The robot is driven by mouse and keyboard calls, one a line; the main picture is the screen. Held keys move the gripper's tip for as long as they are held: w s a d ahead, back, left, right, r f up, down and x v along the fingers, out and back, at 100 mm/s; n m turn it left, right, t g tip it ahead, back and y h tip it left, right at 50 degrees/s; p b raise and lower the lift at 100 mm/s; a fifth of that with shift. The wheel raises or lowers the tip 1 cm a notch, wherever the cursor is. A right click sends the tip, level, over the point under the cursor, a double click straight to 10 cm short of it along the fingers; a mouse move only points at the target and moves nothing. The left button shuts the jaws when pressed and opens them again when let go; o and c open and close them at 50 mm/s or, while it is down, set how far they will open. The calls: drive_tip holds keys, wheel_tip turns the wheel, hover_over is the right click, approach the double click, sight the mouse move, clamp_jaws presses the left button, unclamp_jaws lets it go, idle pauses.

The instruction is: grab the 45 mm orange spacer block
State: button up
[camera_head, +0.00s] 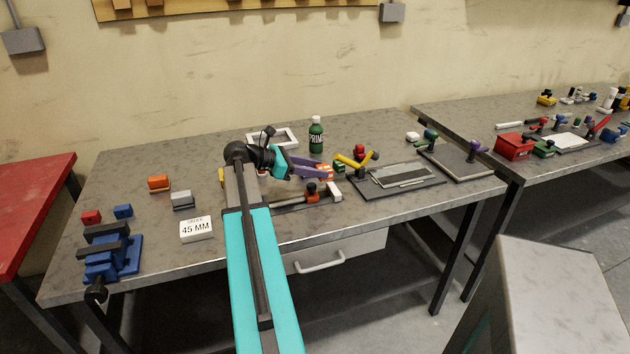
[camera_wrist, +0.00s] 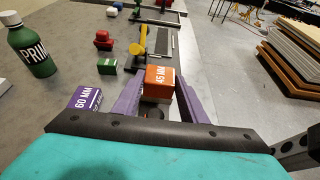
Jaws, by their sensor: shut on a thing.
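The orange spacer block marked 45 MM (camera_wrist: 159,82) sits between the two purple fingers of my gripper (camera_wrist: 150,97) in the wrist view. The fingers are shut on it. In the head view, my gripper (camera_head: 316,171) reaches right over the bench, with the orange block (camera_head: 324,169) at its fingertips. I cannot tell whether the block is clear of the bench top. A purple block marked 60 MM (camera_wrist: 86,98) lies just left of the fingers in the wrist view. A white order card reading 45 MM (camera_head: 196,229) stands at the bench's left front.
A green bottle (camera_head: 316,135) stands behind my gripper. Clamps and a dark plate (camera_head: 430,187) lie to the right. Another orange block (camera_head: 159,183), a grey block (camera_head: 183,200) and a blue vise (camera_head: 112,256) are on the left. Bench space around the card is clear.

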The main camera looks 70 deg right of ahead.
drive_tip(key=shift+r, duration=1.05)
